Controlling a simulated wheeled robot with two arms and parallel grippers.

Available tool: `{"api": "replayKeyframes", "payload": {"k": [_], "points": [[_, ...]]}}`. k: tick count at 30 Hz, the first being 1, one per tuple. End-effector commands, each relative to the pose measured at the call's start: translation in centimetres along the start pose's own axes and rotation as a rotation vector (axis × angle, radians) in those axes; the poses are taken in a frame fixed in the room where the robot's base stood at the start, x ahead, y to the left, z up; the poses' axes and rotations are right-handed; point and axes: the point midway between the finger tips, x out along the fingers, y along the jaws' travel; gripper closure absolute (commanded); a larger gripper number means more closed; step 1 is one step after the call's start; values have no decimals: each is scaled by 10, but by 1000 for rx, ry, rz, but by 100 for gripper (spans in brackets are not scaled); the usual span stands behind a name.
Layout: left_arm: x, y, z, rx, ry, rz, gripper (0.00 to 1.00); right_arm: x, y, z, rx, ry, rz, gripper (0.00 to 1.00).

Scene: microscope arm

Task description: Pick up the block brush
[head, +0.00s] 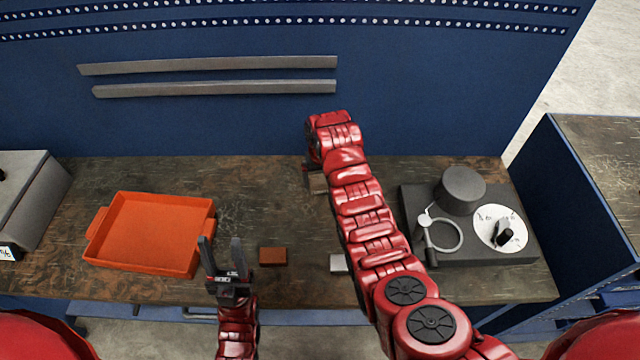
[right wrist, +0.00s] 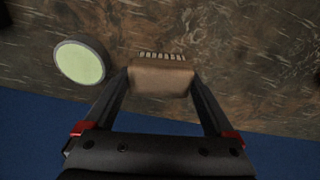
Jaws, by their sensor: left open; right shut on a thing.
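The block brush (right wrist: 160,78) is a tan wooden block with a row of pale bristles along one side. In the right wrist view it sits between the two fingers of my right gripper (right wrist: 160,88), which is shut on it. In the head view the brush (head: 318,184) shows partly beside my right arm, towards the back of the bench; the arm hides the rest. I cannot tell whether it touches the bench top. My left gripper (head: 222,252) is open and empty near the bench's front, right of the orange tray.
An orange tray (head: 205,207) stands on the left of the bench. A brown block (head: 273,256) and a grey block (head: 338,263) lie near the front. A dark device (head: 460,190) with a ring stands right. A round pale green disc (right wrist: 79,63) lies near the brush.

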Motion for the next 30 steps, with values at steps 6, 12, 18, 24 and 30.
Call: {"api": "replayKeyframes", "payload": {"k": [6, 12, 18, 24, 30], "points": [[-8, 0, 1, 0, 0, 0, 50, -5, 2, 25, -2, 4, 1, 67], [16, -1, -3, 0, -1, 0, 50, -24, 6, 54, -2, -5, 3, 67], [54, -3, -9, 0, 0, 0, 50, -32, 8, 90, -3, -3, 3, 67], [77, -4, -13, 0, 0, 0, 50, -37, 11, 122, -4, -1, 2, 67], [85, -4, -14, 0, 0, 0, 50, -38, 13, 140, -2, 1, 2, 67]]}}
